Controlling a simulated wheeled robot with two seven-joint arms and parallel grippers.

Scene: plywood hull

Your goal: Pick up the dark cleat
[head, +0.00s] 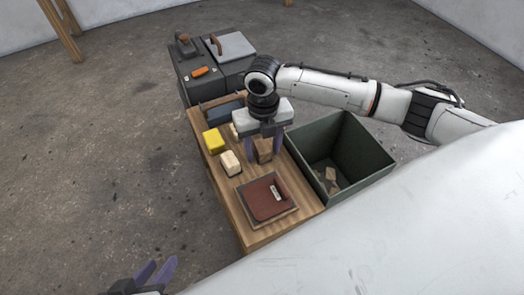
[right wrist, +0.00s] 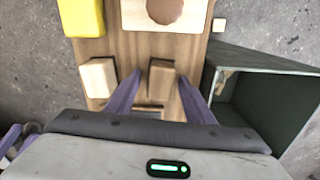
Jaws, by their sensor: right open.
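The dark cleat looks to be the brown wooden block (head: 264,152) on the bench top, darker than the pale block to its left. In the right wrist view this brown block (right wrist: 160,80) lies between the purple fingers of my right gripper (right wrist: 160,88), with a gap visible on each side. My right gripper (head: 264,155) points down over the bench, open, with its fingers on either side of the block. My left gripper (head: 157,272) is at the bottom left of the head view, away from the bench, fingers apart and empty.
A pale block (head: 230,163) and a yellow block (head: 214,141) stand left of the cleat. A red-brown pad on a board (head: 265,199) lies nearer. A green open crate (head: 362,178) is at the right, with scraps inside. Dark cases (head: 204,85) stand behind.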

